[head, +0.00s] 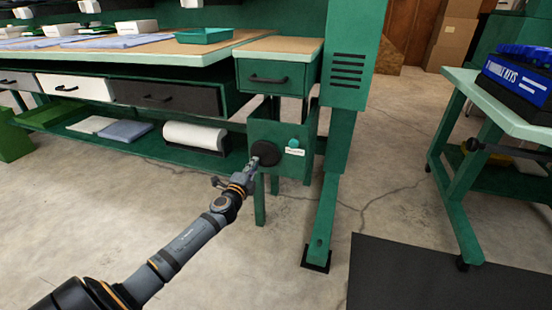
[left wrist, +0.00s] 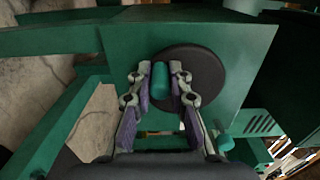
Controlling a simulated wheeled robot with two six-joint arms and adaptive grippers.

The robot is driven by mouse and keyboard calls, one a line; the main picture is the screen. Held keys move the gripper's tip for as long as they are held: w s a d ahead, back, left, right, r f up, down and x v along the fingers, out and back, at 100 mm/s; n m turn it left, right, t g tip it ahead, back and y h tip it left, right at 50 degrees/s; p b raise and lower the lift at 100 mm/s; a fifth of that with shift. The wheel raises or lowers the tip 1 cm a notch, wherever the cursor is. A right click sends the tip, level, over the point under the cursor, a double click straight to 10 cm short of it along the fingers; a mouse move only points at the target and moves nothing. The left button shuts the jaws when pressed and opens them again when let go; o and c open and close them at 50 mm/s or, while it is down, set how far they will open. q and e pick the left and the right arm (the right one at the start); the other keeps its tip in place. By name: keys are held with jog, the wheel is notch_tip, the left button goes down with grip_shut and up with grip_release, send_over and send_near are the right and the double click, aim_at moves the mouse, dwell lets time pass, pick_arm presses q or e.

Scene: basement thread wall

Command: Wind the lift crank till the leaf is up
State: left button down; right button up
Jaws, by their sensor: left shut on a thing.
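The lift crank is a dark round disc (head: 265,153) on the front of a green box (head: 298,165) under the right end of the bench. In the left wrist view the disc (left wrist: 212,75) carries a green grip (left wrist: 160,78) near its left side. My left gripper (head: 254,163) reaches it from the lower left. In the left wrist view its two fingers (left wrist: 160,72) are shut on the green grip, one on each side. A short wood-topped section (head: 280,47), perhaps the leaf, sits above the box at the bench end. My right gripper does not show.
A green post (head: 335,165) with a dark foot stands just right of the crank box. A small green knob (head: 294,143) is on the box. A wheeled table (head: 500,110) with a blue bin is at right. A dark mat (head: 430,275) lies on the floor.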

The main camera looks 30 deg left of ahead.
aim_at(252, 153)
pick_arm(q)
jog(key=r+p, duration=0.1)
jog(key=a+r+p, duration=0.1)
jog(key=shift+r, duration=0.3)
jog(key=shift+s+a+r+p, duration=0.1)
jog(key=shift+a+r+p, duration=0.1)
jog(key=shift+r+p, duration=0.15)
jog(key=c, duration=1.7)
grip_release()
jog(key=o, duration=0.5)
jog(key=shift+r, duration=0.1)
jog(key=shift+o, duration=0.2)
jog(key=shift+s+f, duration=0.15)
jog(key=shift+f, duration=0.05)
